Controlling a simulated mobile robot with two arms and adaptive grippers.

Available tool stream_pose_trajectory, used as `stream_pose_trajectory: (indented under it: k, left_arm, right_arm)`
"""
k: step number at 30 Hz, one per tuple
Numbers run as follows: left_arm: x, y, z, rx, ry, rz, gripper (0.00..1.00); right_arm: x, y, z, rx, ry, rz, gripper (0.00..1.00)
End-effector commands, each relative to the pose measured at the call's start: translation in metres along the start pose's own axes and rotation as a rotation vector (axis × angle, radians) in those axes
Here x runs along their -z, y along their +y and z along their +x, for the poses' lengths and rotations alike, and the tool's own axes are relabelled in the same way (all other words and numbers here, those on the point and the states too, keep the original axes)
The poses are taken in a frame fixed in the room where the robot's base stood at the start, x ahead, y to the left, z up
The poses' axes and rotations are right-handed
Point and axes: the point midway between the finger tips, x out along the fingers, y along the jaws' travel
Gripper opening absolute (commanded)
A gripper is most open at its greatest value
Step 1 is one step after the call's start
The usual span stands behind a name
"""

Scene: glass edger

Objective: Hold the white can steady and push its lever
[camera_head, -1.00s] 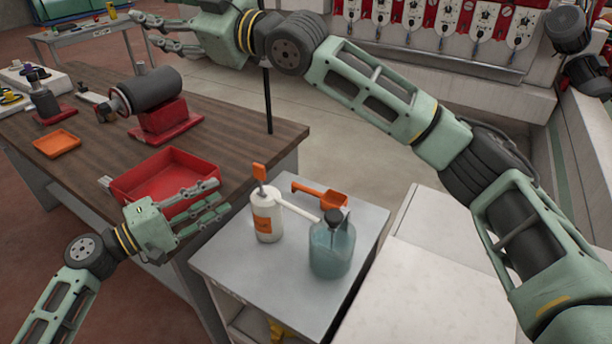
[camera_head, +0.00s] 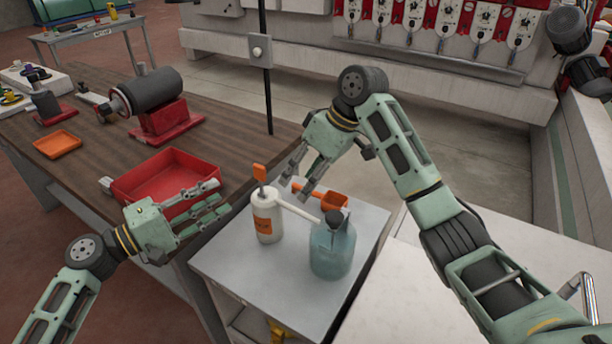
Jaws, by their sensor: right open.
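The white can (camera_head: 267,223) stands upright on the small grey table, with an orange label on its body. An orange lever (camera_head: 260,173) sticks up from its top, and a long white spout points right. My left gripper (camera_head: 222,205) is open, to the left of the can and apart from it, with its fingers pointing toward it. My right gripper (camera_head: 295,180) is open above the back of the small table, pointing down, to the right of the lever. It does not visibly hold anything.
A blue translucent bottle (camera_head: 333,252) with a dark top stands right of the can, near the spout's end. An orange scoop (camera_head: 334,201) lies behind. A red tray (camera_head: 118,186) and a grey motor on a red base (camera_head: 155,92) sit on the wooden bench.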

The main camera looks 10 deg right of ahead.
Motion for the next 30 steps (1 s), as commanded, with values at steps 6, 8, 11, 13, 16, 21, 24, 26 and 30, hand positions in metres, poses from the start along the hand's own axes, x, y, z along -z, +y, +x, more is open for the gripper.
stream_pose_trajectory:
  k: [6, 8, 11, 13, 16, 21, 24, 26, 30]
  left_arm:
    - [0.000, 0.000, 0.000, 0.000, 0.000, 0.000, 0.31]
    - [0.000, 0.000, 0.000, 0.000, 0.000, 0.000, 0.31]
    - [0.000, 0.000, 0.000, 0.000, 0.000, 0.000, 0.31]
    - [0.000, 0.000, 0.000, 0.000, 0.000, 0.000, 0.31]
    - [0.000, 0.000, 0.000, 0.000, 0.000, 0.000, 0.31]
    - [0.000, 0.000, 0.000, 0.000, 0.000, 0.000, 0.31]
    - [0.000, 0.000, 0.000, 0.000, 0.000, 0.000, 0.31]
    - [0.000, 0.000, 0.000, 0.000, 0.000, 0.000, 0.31]
    - [0.000, 0.000, 0.000, 0.000, 0.000, 0.000, 0.31]
  right_arm:
    - [-0.004, -0.002, 0.027, 0.008, -0.015, 0.002, 0.50]
    - [-0.003, -0.002, 0.037, 0.008, -0.013, 0.002, 0.50]
    - [-0.004, -0.002, 0.052, 0.006, -0.012, 0.001, 0.50]
    - [-0.004, -0.001, 0.061, 0.006, -0.012, 0.001, 0.50]
    - [-0.003, -0.002, 0.070, 0.006, -0.011, 0.000, 0.50]
    - [-0.003, -0.001, 0.077, 0.004, -0.009, 0.000, 0.50]
    - [-0.003, -0.001, 0.077, 0.004, -0.009, 0.000, 0.50]
    - [-0.003, -0.001, 0.077, 0.004, -0.009, 0.000, 0.50]
    - [-0.003, -0.001, 0.077, 0.004, -0.009, 0.000, 0.43]
